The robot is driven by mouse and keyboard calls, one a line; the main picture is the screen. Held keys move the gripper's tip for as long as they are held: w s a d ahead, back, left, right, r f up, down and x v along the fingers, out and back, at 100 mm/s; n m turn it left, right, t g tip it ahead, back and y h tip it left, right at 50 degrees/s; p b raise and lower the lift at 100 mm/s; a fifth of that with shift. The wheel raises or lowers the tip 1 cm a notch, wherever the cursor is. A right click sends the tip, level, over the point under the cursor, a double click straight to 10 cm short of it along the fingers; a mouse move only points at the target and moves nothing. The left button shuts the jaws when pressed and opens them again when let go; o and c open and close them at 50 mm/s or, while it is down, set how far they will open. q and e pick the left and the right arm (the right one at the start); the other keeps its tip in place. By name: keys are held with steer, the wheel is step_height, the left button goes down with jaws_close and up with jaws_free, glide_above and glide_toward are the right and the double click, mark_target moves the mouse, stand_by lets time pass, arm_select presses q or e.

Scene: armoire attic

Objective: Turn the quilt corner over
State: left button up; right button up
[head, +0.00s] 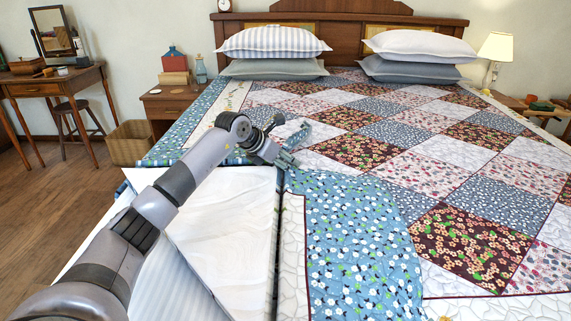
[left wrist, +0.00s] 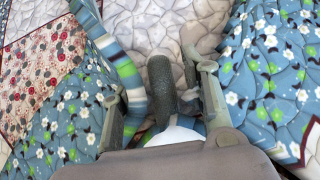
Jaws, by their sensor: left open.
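The patchwork quilt (head: 424,172) covers most of the bed. Its near left part is folded back, showing a blue floral face (head: 352,240) and baring the white sheet (head: 235,205). My left gripper (head: 292,148) is open, low over the quilt near the upper end of this fold. In the left wrist view, the open fingers (left wrist: 160,105) have a striped strip of the quilt (left wrist: 127,78) beside the left finger, with blue floral cloth on both sides. I cannot tell whether the fingers touch the cloth. My right gripper is not in view.
Striped and white pillows (head: 272,41) (head: 420,45) lie by the headboard (head: 345,35). A nightstand (head: 168,106) and a wicker basket (head: 128,143) stand left of the bed. A lamp (head: 496,47) stands at right. The wooden floor (head: 60,195) at left is clear.

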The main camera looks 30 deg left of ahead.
arm_select(q)
steer(key=shift+w+d+f, duration=0.1)
steer(key=shift+w+f, duration=0.2)
steer(key=shift+c, duration=0.2)
jaws_close()
stand_by(0.6)
